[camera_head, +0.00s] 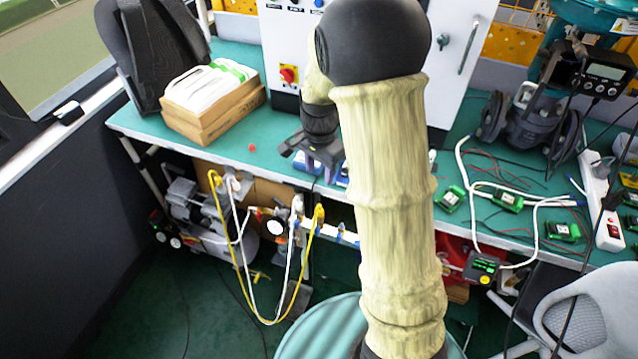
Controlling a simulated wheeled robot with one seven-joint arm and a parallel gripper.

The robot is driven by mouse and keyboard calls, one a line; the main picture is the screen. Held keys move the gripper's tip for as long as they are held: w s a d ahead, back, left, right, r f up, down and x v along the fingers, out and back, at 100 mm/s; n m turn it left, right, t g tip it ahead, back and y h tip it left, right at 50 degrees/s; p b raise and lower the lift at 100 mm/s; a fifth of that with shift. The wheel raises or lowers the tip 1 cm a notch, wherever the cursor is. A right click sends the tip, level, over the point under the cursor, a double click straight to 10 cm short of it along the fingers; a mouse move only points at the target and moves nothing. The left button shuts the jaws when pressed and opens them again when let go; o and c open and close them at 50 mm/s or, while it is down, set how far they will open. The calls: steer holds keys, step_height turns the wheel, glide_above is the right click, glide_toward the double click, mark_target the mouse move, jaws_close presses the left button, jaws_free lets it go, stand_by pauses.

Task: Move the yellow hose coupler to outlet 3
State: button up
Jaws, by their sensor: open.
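A yellow hose (238,274) hangs in a loop below the bench edge. Its right end carries a yellow coupler (318,214) at a light-coloured bar with blue fittings (340,235). Its other yellow end (214,178) is up to the left, beside a white hose (243,262). Outlet numbers are too small to read, and my arm hides the right part of the bar. My gripper (312,160) is open and empty, above the bar and apart from the coupler, near the front edge of the bench.
The green bench (250,155) holds a cardboard box (212,115) at left and a grey control cabinet (290,50) behind my arm. Cables and small green boards (507,200) lie at right. A compressor (187,205) stands below. A grey chair (590,310) blocks the lower right.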

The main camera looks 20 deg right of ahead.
mark_target(320, 210)
step_height(320, 210, down, 18)
steer(key=shift+r+b, duration=0.1)
steer(key=shift+b, duration=0.2)
stand_by(0.8)
jaws_close()
stand_by(0.3)
